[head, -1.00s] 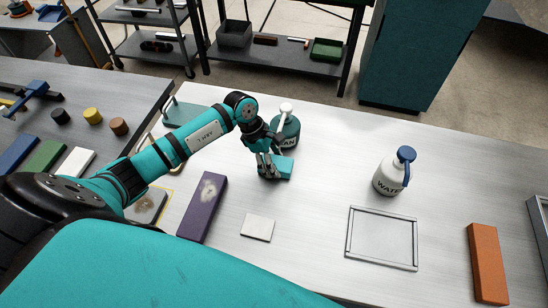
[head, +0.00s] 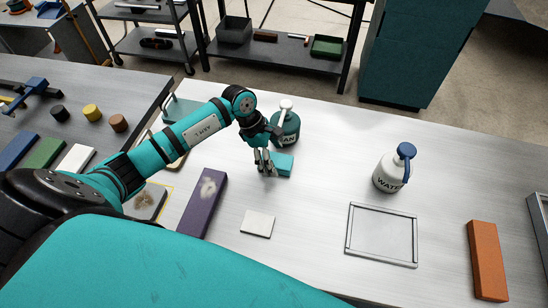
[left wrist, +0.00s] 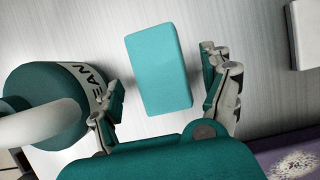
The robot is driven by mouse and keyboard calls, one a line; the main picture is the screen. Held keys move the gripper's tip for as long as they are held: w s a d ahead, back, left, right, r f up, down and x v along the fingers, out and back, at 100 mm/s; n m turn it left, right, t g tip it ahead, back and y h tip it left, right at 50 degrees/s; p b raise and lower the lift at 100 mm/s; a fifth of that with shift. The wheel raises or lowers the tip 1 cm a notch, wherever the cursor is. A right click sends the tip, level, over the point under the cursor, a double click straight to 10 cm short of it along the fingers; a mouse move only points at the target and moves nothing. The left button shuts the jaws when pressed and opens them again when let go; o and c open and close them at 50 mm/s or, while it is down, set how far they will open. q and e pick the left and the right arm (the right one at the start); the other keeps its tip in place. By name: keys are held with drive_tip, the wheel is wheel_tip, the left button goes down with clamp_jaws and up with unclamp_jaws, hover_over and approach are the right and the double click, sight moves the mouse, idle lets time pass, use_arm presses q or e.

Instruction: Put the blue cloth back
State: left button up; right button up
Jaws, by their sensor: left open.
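A teal, folded block-like piece (head: 282,164), which may be the blue cloth, lies on the pale metal bench (head: 320,185). It also shows in the left wrist view (left wrist: 158,68), lying ahead of and between my spread fingers. My left gripper (head: 265,168) is open and empty, pointing down just left of the piece in the head view. I cannot tell whether a finger touches it. A teal bottle (head: 287,128) with a white spout stands just behind it, close to one finger in the left wrist view (left wrist: 45,105). My right gripper is not in view.
A white bottle with a blue top (head: 393,170), an empty metal frame (head: 382,263), an orange block (head: 487,260), a white square (head: 257,223) and a purple block (head: 203,203) are on the bench. A soiled pad (head: 148,202) lies left. The bench centre is clear.

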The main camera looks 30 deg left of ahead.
use_arm(q)
drive_tip(key=b+v, duration=0.2)
drive_tip(key=v, duration=0.9)
drive_tip(key=shift+b, duration=0.3)
